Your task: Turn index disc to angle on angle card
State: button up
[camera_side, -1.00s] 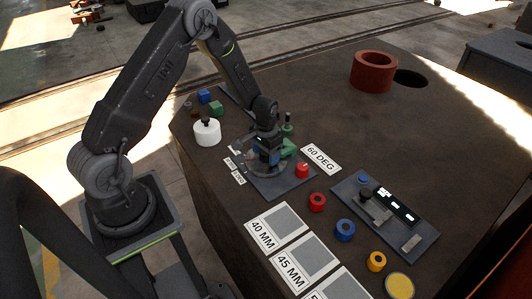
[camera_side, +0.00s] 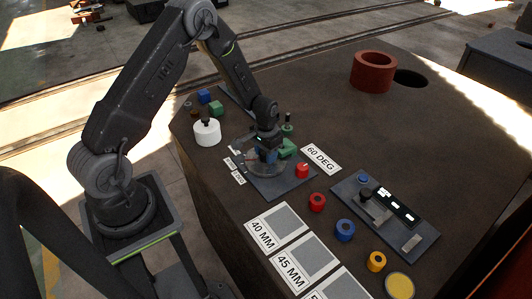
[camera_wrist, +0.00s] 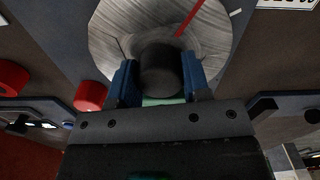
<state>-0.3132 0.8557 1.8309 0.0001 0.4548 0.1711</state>
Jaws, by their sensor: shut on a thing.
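The index disc (camera_wrist: 110,35) is a round brushed-metal plate with a red line near its top in the wrist view. A dark round knob (camera_wrist: 160,70) stands at its middle. My gripper (camera_wrist: 160,82) is shut on this knob, with a blue jaw on either side of it. In the side view my gripper (camera_side: 267,150) is low over the disc, which it partly hides. The angle card (camera_side: 321,158) lies behind and to the right of the disc plate and reads 60 DEG. The angle scale around the disc cannot be read.
A red button (camera_side: 302,170) stands on the disc's base plate. The table behind is mostly clear.

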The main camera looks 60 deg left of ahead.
jog(key=shift+m, duration=2.8)
jog(key=o, duration=1.3)
jog(key=shift+r, duration=0.1)
notch_tip(320, 180, up, 14)
jog(key=shift+f, duration=0.15)
